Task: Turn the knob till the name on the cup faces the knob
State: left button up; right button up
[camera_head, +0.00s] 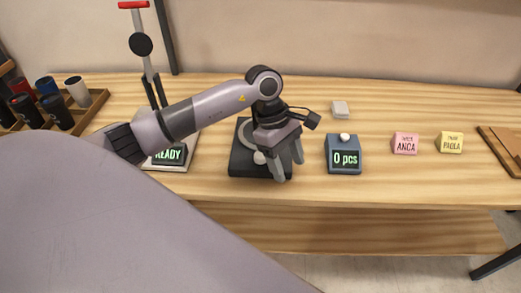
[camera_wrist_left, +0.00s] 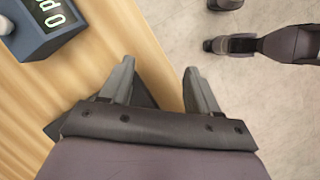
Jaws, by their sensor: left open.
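A dark square base with a grey ring (camera_head: 244,134) stands on the table, partly hidden behind my left arm. A pale round knob (camera_head: 259,157) shows at the front of this base. My left gripper (camera_head: 284,172) is open and points down over the base's front right part, just right of the knob. In the left wrist view its two fingers (camera_wrist_left: 160,85) are apart with nothing between them, and a dark corner of the base (camera_wrist_left: 145,96) shows beside them. I cannot see a cup or a name on the base; my arm covers part of it.
A wooden tray (camera_head: 98,101) with several cups stands at the left. A marker with a READY display (camera_head: 168,155) stands left of the base. A blue counter reading 0 (camera_head: 344,156) is close on the right, then pink (camera_head: 405,144) and yellow (camera_head: 450,143) name blocks.

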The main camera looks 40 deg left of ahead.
aim_at(260, 155)
pick_arm(q)
jog(key=a+r+y, duration=0.1)
jog(key=a, duration=0.1)
jog(key=w+a+r+y, duration=0.1)
jog(key=a, duration=0.2)
jog(key=w+a+r+y, duration=0.1)
jog(key=a+y, duration=0.1)
jog(key=a, duration=0.1)
jog(key=shift+w+a+m, duration=0.1)
jog(key=shift+a+m, duration=0.15)
jog(key=shift+m, duration=0.15)
jog(key=shift+a+f, duration=0.15)
jog(key=shift+a, duration=0.1)
notch_tip(260, 155, down, 7)
jog(key=shift+r+p, duration=0.2)
jog(key=shift+p, duration=0.35)
jog(key=c, duration=1)
